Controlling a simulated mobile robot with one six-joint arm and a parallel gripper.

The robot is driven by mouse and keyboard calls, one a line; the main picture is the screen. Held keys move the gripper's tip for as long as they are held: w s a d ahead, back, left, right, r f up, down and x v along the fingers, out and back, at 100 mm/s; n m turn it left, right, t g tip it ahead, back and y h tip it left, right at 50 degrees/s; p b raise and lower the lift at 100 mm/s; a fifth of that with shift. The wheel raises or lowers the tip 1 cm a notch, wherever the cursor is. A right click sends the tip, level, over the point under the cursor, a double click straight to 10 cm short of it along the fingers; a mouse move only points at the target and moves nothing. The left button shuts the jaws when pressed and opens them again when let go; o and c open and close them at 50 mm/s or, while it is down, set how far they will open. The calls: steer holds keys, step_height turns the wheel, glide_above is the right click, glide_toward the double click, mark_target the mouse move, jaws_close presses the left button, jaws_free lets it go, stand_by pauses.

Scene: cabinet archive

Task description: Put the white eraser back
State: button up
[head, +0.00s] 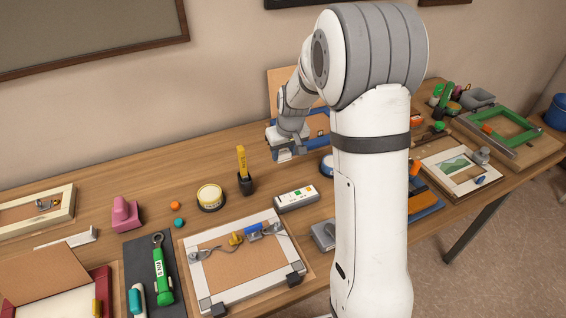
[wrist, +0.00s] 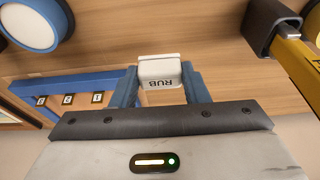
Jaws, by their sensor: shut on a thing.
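The white eraser (wrist: 159,73), marked "RUB", sits between the two blue fingers of my gripper (wrist: 161,84) in the wrist view. My gripper is shut on it. In the head view my gripper (head: 287,150) is over the back part of the wooden table, in front of a blue-framed board (head: 316,122). The eraser cannot be made out there. I cannot tell whether the eraser touches the table top.
A black holder (head: 246,184) with a yellow tool (head: 241,160) stands left of my gripper. A round blue-rimmed thing (head: 327,164) is to its right, partly behind my arm. A grey-white box (head: 296,199) and a picture frame (head: 193,270) lie nearer. Table left of the holder is partly clear.

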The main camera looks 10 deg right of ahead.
mark_target(285, 161)
steer(key=shift+x, duration=0.95)
steer(key=f, duration=0.3)
steer(key=shift+s+d+f+p, duration=0.1)
steer(key=shift+s+f+p, duration=0.15)
steer(key=shift+f+p, duration=0.1)
steer(key=shift+f, duration=0.2)
steer(key=o, duration=0.9)
steer(key=shift+r, duration=0.15)
